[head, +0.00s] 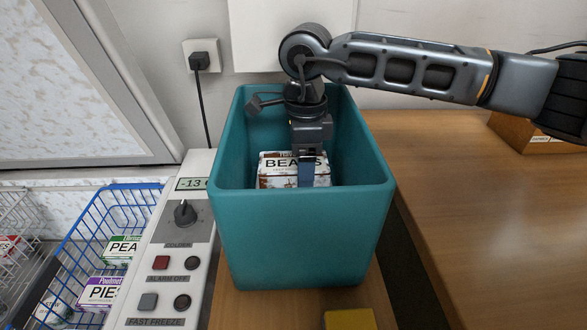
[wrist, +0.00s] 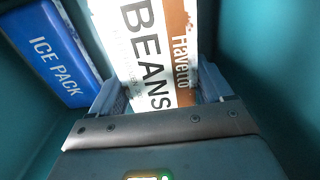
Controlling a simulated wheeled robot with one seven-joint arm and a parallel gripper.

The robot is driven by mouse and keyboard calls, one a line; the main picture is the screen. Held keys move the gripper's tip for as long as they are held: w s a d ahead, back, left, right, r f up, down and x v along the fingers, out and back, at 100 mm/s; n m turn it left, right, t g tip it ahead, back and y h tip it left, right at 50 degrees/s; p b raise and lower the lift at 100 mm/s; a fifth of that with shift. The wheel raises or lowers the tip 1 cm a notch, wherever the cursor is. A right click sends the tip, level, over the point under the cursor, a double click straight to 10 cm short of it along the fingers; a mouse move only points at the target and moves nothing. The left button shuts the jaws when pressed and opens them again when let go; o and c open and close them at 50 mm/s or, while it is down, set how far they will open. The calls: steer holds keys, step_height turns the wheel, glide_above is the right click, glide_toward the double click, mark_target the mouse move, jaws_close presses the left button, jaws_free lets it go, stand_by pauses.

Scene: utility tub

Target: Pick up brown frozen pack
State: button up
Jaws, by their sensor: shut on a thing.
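The brown frozen pack, a white and brown box marked BEANS (head: 277,169), is inside the teal tub (head: 300,240). In the wrist view the box (wrist: 150,45) stretches away from my gripper (wrist: 165,95), with one finger on each side of it. My gripper (head: 306,172) reaches down into the tub from above and is shut on the box. The tub's front wall hides the lower part of the box, so I cannot tell whether it touches the floor of the tub.
A blue ice pack (wrist: 48,55) lies in the tub beside the box. Left of the tub are a control panel (head: 160,270) and a blue wire basket (head: 75,235) with several packs. A wooden counter (head: 480,220) is at right. A yellow object (head: 349,319) is in front.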

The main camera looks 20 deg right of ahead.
steer(key=c, duration=0.6)
steer(key=shift+r, duration=0.15)
steer(key=shift+c, duration=0.2)
